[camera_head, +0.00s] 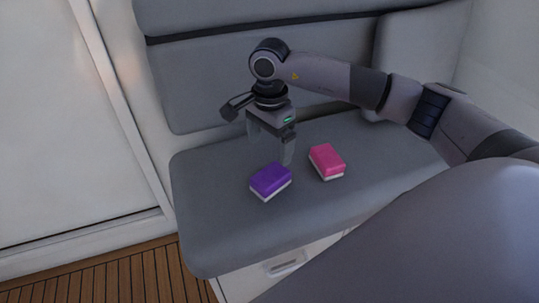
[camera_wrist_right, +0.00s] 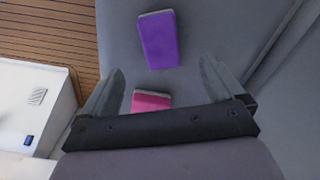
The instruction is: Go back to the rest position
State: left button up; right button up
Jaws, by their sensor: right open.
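My right gripper (camera_head: 270,148) comes in from the right and points down above the grey seat cushion. Its two fingers are apart and hold nothing; they also show spread in the right wrist view (camera_wrist_right: 160,85). A purple sponge (camera_head: 270,181) with a pale underside lies on the seat just in front of the gripper. It shows whole in the right wrist view (camera_wrist_right: 159,40). A pink sponge (camera_head: 327,161) lies to its right; in the right wrist view the pink sponge (camera_wrist_right: 150,100) is partly hidden by the gripper body. My left gripper is not in view.
The sponges lie on the grey seat cushion (camera_head: 225,215), with a padded backrest (camera_head: 190,85) behind. A white wall panel (camera_head: 60,120) stands at the left above a wooden slatted floor (camera_head: 120,280). The seat's left part is clear. A drawer handle (camera_head: 286,264) shows below the seat.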

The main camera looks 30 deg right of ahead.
jog(key=shift+r, duration=0.35)
dwell(0.3)
